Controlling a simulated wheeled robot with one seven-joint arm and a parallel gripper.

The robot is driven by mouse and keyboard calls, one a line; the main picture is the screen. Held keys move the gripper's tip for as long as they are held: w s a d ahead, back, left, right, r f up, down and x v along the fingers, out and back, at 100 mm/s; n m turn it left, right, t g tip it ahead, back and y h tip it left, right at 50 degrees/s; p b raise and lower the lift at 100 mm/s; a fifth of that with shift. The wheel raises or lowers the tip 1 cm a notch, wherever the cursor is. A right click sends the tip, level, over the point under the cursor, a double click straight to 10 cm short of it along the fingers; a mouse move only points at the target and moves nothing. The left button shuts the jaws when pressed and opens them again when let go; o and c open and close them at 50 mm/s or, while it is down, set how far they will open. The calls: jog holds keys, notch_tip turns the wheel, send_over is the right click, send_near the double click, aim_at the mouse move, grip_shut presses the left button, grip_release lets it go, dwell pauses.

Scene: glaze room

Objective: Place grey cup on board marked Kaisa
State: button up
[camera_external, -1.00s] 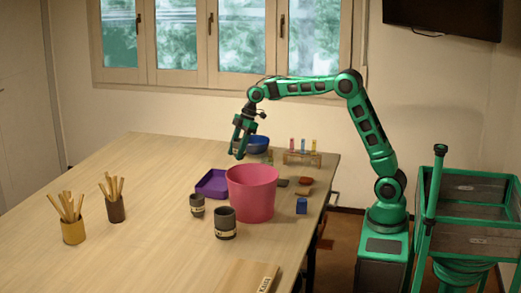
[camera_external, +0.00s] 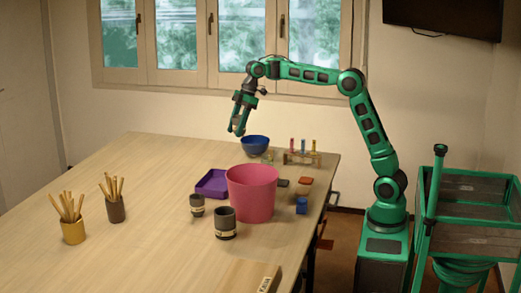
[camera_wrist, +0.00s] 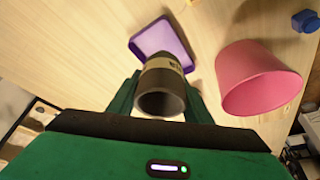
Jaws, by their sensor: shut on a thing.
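In the wrist view a dark grey cup (camera_wrist: 160,88) with a cream label sits between my fingers, its open mouth towards the camera; the lettering is too small to read. My gripper (camera_external: 237,132) is shut on it, raised over the back of the table; the cup is hard to make out in the external view. A wooden board (camera_external: 240,275) lies at the front table edge, partly cut off by the frame, with a pale name label at its right end. Two dark cups with labels stand on the table, a smaller one (camera_external: 197,206) and a larger one (camera_external: 225,222).
A tall pink bucket (camera_external: 252,192) stands mid-table, between my gripper and the board. Beside it are a purple tray (camera_external: 212,184) and a blue block (camera_external: 302,206). A blue bowl (camera_external: 255,144) and a tube rack (camera_external: 301,158) are at the back. Stick holders (camera_external: 73,231) stand left.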

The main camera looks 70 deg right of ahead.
aim_at(235, 121)
notch_tip(235, 121, up, 4)
jog(key=shift+f, duration=0.25)
jog(key=shift+a, duration=0.3)
jog(key=s+a, duration=0.3)
jog(key=a, duration=1)
jog(key=s+a+f, duration=0.1)
jog(key=s+a, duration=0.1)
jog(key=a, duration=1.2)
jog(key=s+a, duration=0.3)
jog(key=a, duration=1)
jog(key=s+a+r, duration=0.1)
jog(key=s+a, duration=1.2)
jog(key=s, duration=0.3)
jog(key=s+a, duration=1.2)
jog(key=s, duration=0.3)
notch_tip(235, 121, down, 11)
jog(key=shift+m, duration=0.3)
jog(key=w+f, duration=0.2)
jog(key=w, duration=0.1)
jog(key=w+d+f, duration=0.1)
jog(key=w+f, duration=0.1)
jog(key=w, duration=0.2)
jog(key=w+d+f, duration=0.1)
jog(key=w+f, duration=0.2)
jog(key=w, duration=0.1)
jog(key=shift+d, duration=0.2)
jog(key=shift+f, duration=1.95)
jog(key=shift+f, duration=0.15)
